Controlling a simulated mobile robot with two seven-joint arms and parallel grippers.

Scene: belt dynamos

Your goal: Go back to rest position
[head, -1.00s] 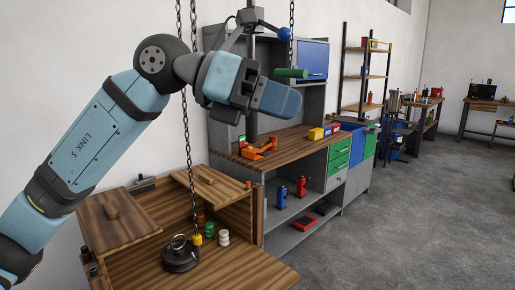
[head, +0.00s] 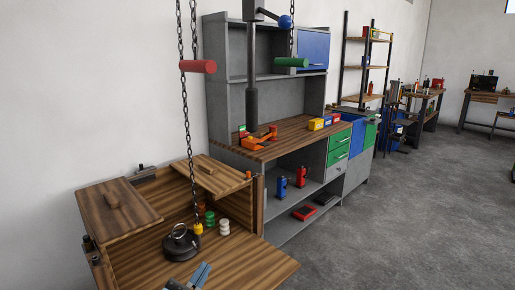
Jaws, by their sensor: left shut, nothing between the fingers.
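My left gripper (head: 192,277) shows only in part at the bottom edge of the head view, over the front of the open wooden box (head: 252,262). It is shut, and I see nothing held in it. The rest of my left arm is out of the picture. My right gripper is not in view. A black round weight (head: 180,246) with a ring sits in the box just behind my left gripper, apart from it in the picture.
Chains hang down with a red handle (head: 198,66) and a green handle (head: 291,62). A yellow piece (head: 197,229) ends the left chain. A grey workbench (head: 228,110) with an orange tool (head: 258,142) stands behind. Grey floor (head: 420,200) at right is clear.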

